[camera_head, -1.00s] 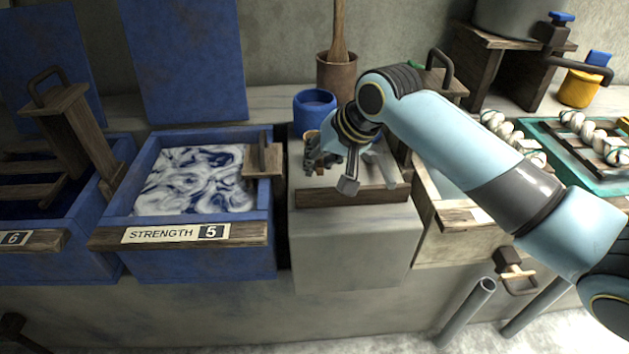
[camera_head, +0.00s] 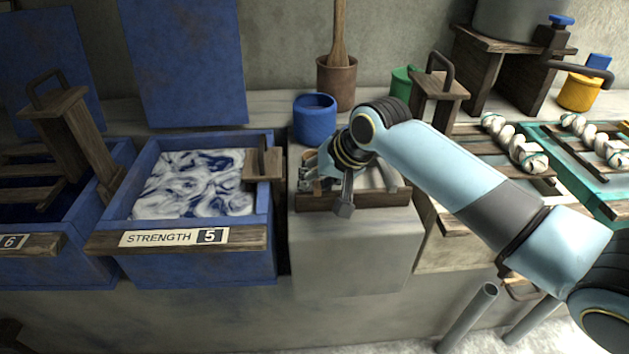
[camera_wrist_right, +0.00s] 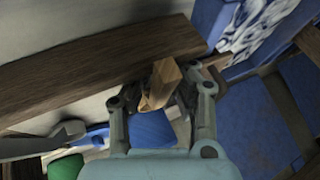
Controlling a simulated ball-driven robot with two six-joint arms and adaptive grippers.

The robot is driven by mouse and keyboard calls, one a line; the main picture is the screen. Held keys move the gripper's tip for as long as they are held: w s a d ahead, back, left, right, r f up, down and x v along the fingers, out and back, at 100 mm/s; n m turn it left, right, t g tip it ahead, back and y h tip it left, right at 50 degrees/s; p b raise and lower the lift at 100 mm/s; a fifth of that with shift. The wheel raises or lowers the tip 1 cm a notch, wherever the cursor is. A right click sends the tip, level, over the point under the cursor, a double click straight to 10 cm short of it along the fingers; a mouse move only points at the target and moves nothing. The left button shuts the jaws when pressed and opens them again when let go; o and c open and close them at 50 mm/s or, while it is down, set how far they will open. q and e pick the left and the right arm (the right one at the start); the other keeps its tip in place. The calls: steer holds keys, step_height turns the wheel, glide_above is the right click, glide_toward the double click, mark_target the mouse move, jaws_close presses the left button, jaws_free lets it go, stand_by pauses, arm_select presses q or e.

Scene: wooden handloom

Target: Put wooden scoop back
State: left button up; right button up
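My right gripper (camera_head: 314,176) is at the left end of a shallow wood-fronted tray (camera_head: 375,201) on the grey block, and its arm hides part of the tray. In the right wrist view, a light-brown wooden piece (camera_wrist_right: 160,84), which looks like part of the wooden scoop, stands between the two fingers of the right gripper (camera_wrist_right: 162,86). The fingers lie close on both sides of it; whether they press on it I cannot tell. The rest of the scoop is hidden. My left gripper is not in view.
A blue pot (camera_head: 314,119) and a brown pot (camera_head: 337,82) with a wooden stick stand behind the tray. The blue vat marked Strength 5 (camera_head: 258,243) is at the left. A grey metal tool (camera_wrist_right: 42,144) lies nearby.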

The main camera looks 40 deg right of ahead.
steer(key=shift+r, duration=0.2)
steer(key=shift+p+v, duration=1.4)
steer(key=shift+v, duration=4.55)
steer(key=shift+s+a+f, duration=0.1)
